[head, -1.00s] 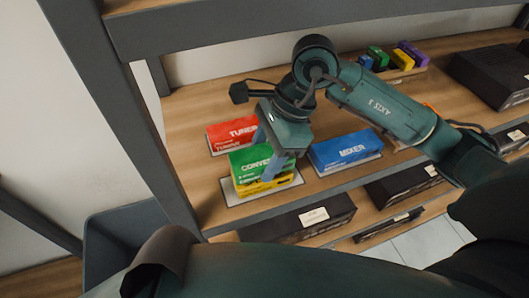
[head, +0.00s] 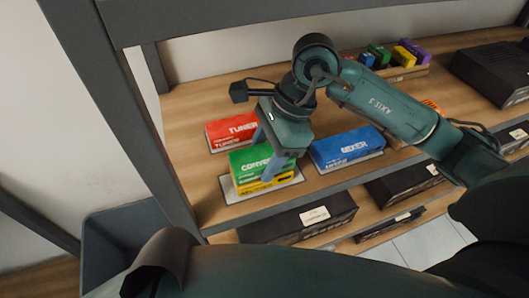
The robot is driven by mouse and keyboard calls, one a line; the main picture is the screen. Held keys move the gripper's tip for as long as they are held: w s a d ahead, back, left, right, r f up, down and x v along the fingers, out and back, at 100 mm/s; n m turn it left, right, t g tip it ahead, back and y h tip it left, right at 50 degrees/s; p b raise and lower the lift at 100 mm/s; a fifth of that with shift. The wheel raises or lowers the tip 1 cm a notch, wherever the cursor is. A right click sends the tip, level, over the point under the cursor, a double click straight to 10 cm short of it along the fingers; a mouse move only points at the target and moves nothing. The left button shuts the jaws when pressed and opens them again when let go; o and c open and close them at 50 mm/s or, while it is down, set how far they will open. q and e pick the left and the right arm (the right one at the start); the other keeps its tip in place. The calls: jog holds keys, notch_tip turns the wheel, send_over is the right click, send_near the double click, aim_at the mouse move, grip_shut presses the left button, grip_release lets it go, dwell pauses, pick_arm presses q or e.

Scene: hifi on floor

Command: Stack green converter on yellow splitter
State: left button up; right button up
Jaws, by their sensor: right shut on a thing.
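The green converter box (head: 248,158) sits on top of the yellow splitter box (head: 263,184), roughly lined up with it. The yellow box rests on a pale pad (head: 231,194) near the shelf's front edge. My right gripper (head: 266,160) reaches down from above with its fingers at the sides of the green box and is shut on it. The gripper hides part of the green box's right end. My left gripper is not in view.
A red tuner box (head: 231,132) lies just behind the green box. A blue mixer box (head: 345,147) lies to the right. A wooden tray (head: 408,75) with several small coloured boxes is at the back. A grey shelf post (head: 130,120) stands at the left.

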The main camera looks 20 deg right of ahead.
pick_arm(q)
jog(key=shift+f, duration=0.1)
pick_arm(e)
jog(key=shift+f, duration=0.1)
jog(key=o, duration=1.2)
jog(key=shift+v, duration=0.9)
jog(key=v, duration=0.4)
jog(key=shift+b, duration=0.4)
jog(key=shift+v, duration=0.9)
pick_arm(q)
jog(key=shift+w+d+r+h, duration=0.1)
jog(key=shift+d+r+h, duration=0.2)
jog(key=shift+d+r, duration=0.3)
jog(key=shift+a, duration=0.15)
pick_arm(e)
jog(key=shift+a, duration=0.1)
